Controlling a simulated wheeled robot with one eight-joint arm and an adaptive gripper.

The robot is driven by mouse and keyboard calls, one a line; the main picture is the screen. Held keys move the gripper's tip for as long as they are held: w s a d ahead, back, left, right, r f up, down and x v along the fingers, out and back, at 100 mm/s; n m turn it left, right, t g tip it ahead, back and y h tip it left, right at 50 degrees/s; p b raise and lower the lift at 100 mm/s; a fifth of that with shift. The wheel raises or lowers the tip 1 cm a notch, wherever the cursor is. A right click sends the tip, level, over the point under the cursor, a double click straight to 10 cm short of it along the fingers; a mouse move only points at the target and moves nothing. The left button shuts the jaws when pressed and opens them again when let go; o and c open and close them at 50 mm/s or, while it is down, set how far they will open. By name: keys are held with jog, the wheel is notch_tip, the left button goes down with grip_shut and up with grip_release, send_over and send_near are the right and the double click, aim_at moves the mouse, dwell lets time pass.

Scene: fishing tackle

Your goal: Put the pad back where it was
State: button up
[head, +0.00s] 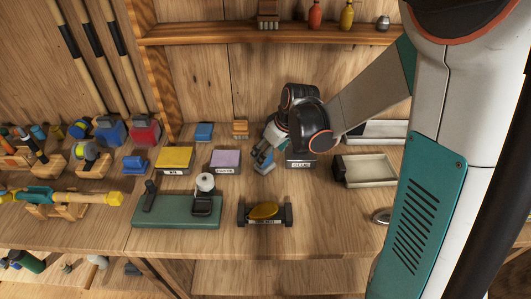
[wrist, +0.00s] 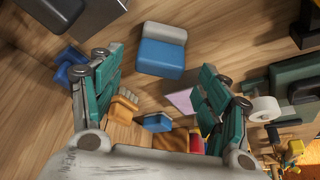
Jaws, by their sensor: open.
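A blue pad with a grey band (wrist: 161,52) lies on the wooden bench, between and beyond my fingers in the wrist view. Its blue side shows in the head view (head: 264,166), partly hidden by my gripper (head: 266,148). My gripper is open and empty, with its teal fingers spread wide in the wrist view (wrist: 158,90). A yellow pad (head: 175,155) and a lilac pad (head: 225,158) each rest on a labelled dark box to the left. A third labelled box (head: 300,161) stands right of the blue pad, its top mostly hidden by my wrist.
A green plate with a white roll (head: 205,182) and a dark stand with a yellow lure (head: 264,211) are in front. Pale trays (head: 368,170) stand to the right. A small blue block (head: 204,131) and an orange rack (head: 240,129) are behind. A shelf (head: 210,35) runs above.

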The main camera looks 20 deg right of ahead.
jog(key=s+r+m+t+h+p, duration=0.1)
jog(key=s+r+m+p, duration=0.15)
jog(key=s+r, duration=1)
jog(key=s+r+m+t+h, duration=0.1)
jog(key=s+r+m+t, duration=0.1)
jog(key=s, duration=0.6)
notch_tip(320, 180, up, 3)
jog(key=shift+s+a+f+m+b, duration=0.2)
jog(key=shift+s+a+m+b, duration=0.1)
jog(key=shift+s+a+m, duration=0.15)
